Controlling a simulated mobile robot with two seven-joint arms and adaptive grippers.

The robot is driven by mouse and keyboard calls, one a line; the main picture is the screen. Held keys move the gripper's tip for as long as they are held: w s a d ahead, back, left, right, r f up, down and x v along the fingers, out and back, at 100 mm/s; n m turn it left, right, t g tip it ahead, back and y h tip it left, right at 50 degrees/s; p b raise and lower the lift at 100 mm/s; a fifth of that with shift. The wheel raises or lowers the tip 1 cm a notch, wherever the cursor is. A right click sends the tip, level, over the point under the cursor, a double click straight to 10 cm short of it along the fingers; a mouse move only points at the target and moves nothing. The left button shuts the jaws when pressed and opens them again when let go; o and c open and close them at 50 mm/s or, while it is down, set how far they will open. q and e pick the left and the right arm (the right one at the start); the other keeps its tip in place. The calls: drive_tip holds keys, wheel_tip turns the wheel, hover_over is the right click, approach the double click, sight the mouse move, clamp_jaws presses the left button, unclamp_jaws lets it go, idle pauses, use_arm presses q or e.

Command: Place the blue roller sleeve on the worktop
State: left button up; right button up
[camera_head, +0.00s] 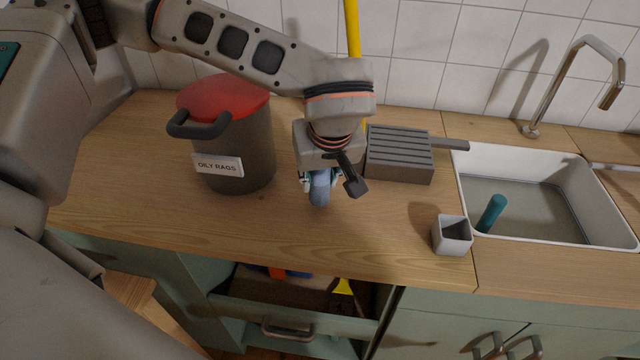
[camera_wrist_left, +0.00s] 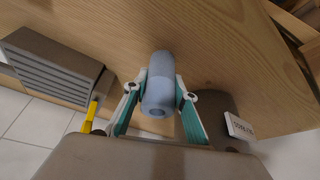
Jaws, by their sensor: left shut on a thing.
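The blue roller sleeve (camera_head: 320,187) is a short pale-blue tube with a hole through it. In the left wrist view the sleeve (camera_wrist_left: 159,87) sits between the two fingers of my left gripper (camera_wrist_left: 160,92), which is shut on it. In the head view my left gripper (camera_head: 322,180) points down over the wooden worktop (camera_head: 300,235), between the oily rags bin and the grey ribbed block. I cannot tell whether the sleeve touches the worktop. My right gripper is not in view.
A dark bin labelled oily rags (camera_head: 240,150) with a red lid stands left. A grey ribbed block (camera_head: 400,155) is close on the right. A small grey square cup (camera_head: 452,236) stands by the white sink (camera_head: 475,165). An open drawer (camera_head: 290,310) is below the front edge.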

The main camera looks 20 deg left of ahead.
use_arm(q)
drive_tip(key=shift+f, duration=0.8)
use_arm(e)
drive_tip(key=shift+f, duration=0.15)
use_arm(q)
drive_tip(key=shift+f, duration=0.2)
drive_tip(key=o, duration=0.9)
drive_tip(key=shift+c, duration=0.2)
drive_tip(key=shift+r, duration=0.3)
drive_tip(key=p+v, duration=0.1)
drive_tip(key=v, duration=1)
drive_tip(key=shift+s+d+r, duration=0.1)
drive_tip(key=shift+r, duration=0.3)
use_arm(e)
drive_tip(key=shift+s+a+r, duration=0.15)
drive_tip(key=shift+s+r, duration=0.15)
